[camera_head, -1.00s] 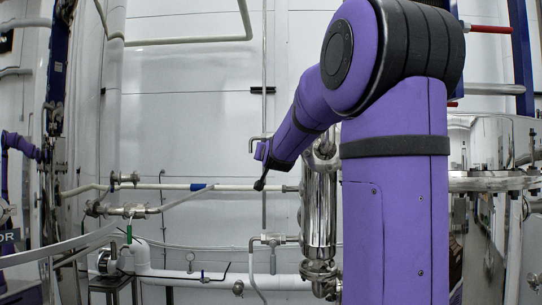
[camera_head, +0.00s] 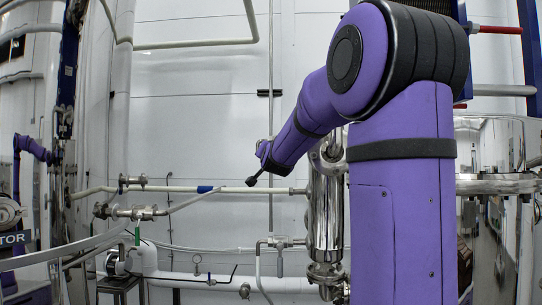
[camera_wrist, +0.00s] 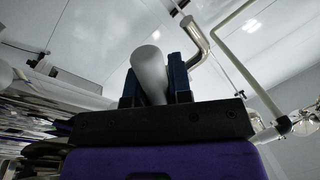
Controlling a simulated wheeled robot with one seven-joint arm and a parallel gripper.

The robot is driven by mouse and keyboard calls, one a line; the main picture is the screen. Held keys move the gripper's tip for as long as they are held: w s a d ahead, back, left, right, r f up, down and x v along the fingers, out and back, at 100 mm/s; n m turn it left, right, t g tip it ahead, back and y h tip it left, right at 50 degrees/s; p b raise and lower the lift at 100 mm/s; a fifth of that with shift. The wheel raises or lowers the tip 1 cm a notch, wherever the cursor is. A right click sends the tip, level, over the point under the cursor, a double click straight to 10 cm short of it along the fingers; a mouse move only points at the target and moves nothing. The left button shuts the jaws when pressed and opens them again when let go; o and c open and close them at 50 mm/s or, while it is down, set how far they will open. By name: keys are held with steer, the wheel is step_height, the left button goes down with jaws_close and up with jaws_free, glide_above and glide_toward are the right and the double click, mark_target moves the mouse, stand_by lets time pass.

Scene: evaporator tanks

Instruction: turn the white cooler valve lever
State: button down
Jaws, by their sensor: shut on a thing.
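The white lever (camera_wrist: 149,62) shows in the wrist view as a rounded, pale handle standing between two dark blue fingers. My gripper (camera_wrist: 154,78) is shut on it, with a finger on each side. The lever's far part and its valve body are hidden behind the fingers and the dark gripper base. In the head view, the end of my purple arm hangs just left of the shiny upright steel cylinder. The fingers and the lever cannot be made out there.
The shiny steel cylinder (camera_head: 325,212) stands close to the right of my arm's end. A white horizontal pipe with a blue band (camera_head: 205,189) runs behind it. A bent steel pipe (camera_wrist: 196,38) passes near the fingers. Metal valves (camera_head: 135,212) sit at left.

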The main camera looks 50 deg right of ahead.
steer(key=c, duration=1)
jaws_free()
steer(key=shift+c, duration=0.2)
steer(key=v, duration=1.1)
steer(key=shift+w, duration=0.1)
steer(key=s+a+f+n+g+y, duration=0.1)
steer(key=s+a+f+n+y, duration=0.3)
steer(key=a, duration=0.5)
steer(key=s+a+f+n+g+y, duration=0.1)
steer(key=a+f+n+g+y, duration=0.1)
steer(key=a+f+n+y, duration=0.6)
steer(key=s+a+f+n+g, duration=0.1)
steer(key=s+a+f+g, duration=0.2)
steer(key=s, duration=0.5)
steer(key=s+a+f+n+g, duration=0.1)
steer(key=s+a+f+g, duration=0.2)
steer(key=s+a+f, duration=0.3)
steer(key=shift+s+a+f+g, duration=0.3)
steer(key=shift+s, duration=0.6)
